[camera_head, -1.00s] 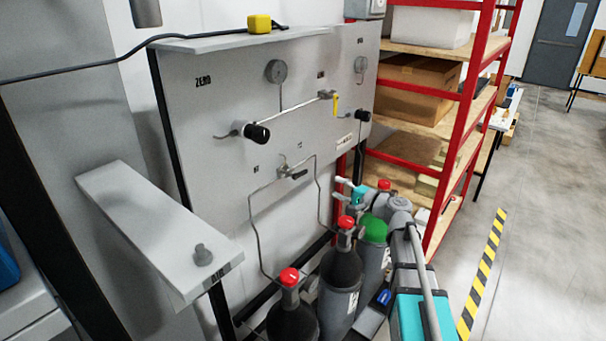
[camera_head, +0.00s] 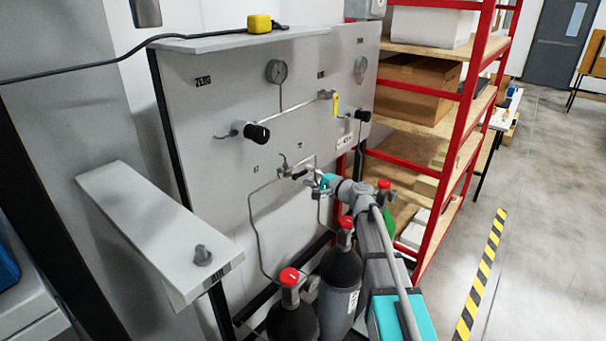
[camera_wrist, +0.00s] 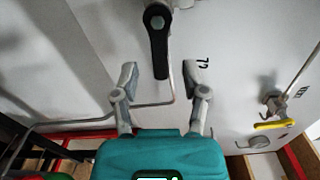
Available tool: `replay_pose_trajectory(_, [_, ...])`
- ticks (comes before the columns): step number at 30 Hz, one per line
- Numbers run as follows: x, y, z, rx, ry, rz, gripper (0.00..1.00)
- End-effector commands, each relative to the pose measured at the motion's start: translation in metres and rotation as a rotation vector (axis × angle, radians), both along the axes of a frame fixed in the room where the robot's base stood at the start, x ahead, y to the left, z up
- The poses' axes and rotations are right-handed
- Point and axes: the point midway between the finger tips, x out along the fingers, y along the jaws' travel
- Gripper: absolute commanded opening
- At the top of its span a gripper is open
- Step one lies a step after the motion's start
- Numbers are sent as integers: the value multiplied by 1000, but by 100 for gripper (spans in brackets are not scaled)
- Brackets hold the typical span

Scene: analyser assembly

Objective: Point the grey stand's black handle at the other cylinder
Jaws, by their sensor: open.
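The black handle (camera_wrist: 158,48) sits on a valve on the grey panel stand (camera_head: 215,120). In the wrist view it hangs from its pivot at the top, its free end towards my gripper (camera_wrist: 162,85). My gripper is open and empty, its two fingers on either side of the line of the handle, apart from it. In the head view my gripper (camera_head: 314,180) is close to the valve (camera_head: 292,172) and partly hides it. Two dark cylinders with red tops, the left one (camera_head: 292,320) and the right one (camera_head: 341,272), stand below the panel.
Thin pipes (camera_head: 252,225) run down from the valve towards the cylinders. A green-topped cylinder (camera_head: 389,222) is mostly hidden behind my arm. A red shelf rack (camera_head: 462,120) stands to the right. Knobs (camera_head: 257,133) and a yellow-handled valve (camera_head: 335,105) stick out above. Floor at right is clear.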

Motion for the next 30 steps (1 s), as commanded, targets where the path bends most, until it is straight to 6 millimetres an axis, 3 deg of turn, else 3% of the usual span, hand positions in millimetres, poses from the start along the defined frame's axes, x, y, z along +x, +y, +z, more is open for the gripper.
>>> replay_pose_trajectory(7, [15, 18, 0, 0, 0, 0, 57])
replay_pose_trajectory(20, [17, 21, 0, 0, 0, -1, 55])
replay_pose_trajectory(28, [17, 21, 0, 0, 0, 0, 5])
replay_pose_trajectory(30, [17, 21, 0, 0, 0, 0, 0])
